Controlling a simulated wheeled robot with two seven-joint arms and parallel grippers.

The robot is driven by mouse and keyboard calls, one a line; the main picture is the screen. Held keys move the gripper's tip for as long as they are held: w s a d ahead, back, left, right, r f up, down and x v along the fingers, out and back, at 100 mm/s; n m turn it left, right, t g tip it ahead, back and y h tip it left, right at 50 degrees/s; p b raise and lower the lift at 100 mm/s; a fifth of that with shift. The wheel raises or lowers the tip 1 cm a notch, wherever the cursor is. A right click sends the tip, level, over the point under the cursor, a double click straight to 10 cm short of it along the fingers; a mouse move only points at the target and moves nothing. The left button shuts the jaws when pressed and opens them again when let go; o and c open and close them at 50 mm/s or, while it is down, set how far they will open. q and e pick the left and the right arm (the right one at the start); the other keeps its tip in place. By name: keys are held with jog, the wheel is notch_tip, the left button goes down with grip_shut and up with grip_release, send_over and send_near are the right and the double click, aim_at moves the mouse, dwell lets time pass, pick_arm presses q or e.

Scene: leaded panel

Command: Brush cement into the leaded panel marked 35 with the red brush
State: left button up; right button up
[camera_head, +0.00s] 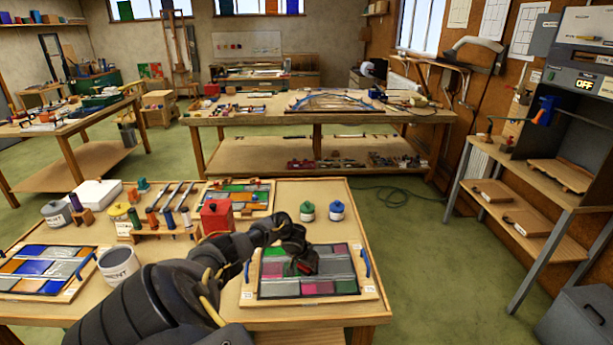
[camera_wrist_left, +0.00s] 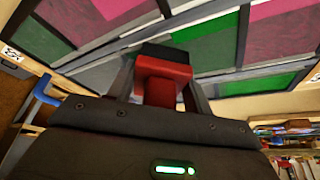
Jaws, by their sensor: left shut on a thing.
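My left gripper (camera_head: 299,258) reaches in from the left over the leaded panel (camera_head: 318,288) at the front right of the near table. It is shut on the red brush (camera_wrist_left: 163,78), whose dark bristle end points toward the glass in the left wrist view. Whether the bristles touch the glass I cannot tell. The panel has green, pink, purple and grey panes in dark lead, inside a wooden frame; its small corner labels are too small to read surely. The cement pot (camera_head: 118,267) stands left of my arm. My right gripper is not in view.
Blue handles (camera_head: 366,263) stand at the panel's sides. Another panel (camera_head: 38,270) lies at the left, and a third (camera_head: 243,193) at the back.

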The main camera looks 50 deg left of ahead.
aim_at(309, 275)
pick_arm(q)
jog(key=shift+s+d, duration=0.35)
jog(key=shift+s+d, duration=0.4)
jog(key=shift+d, duration=0.25)
jog(key=shift+s+d, duration=0.4)
jog(key=shift+d, duration=0.25)
jog(key=shift+s+d, duration=0.45)
jog(key=shift+d, duration=0.2)
jog(key=shift+s+d, duration=0.4)
jog(key=shift+d, duration=0.2)
jog(key=shift+s+d, duration=0.45)
jog(key=shift+d, duration=0.2)
jog(key=shift+s+d, duration=0.4)
jog(key=shift+d, duration=0.2)
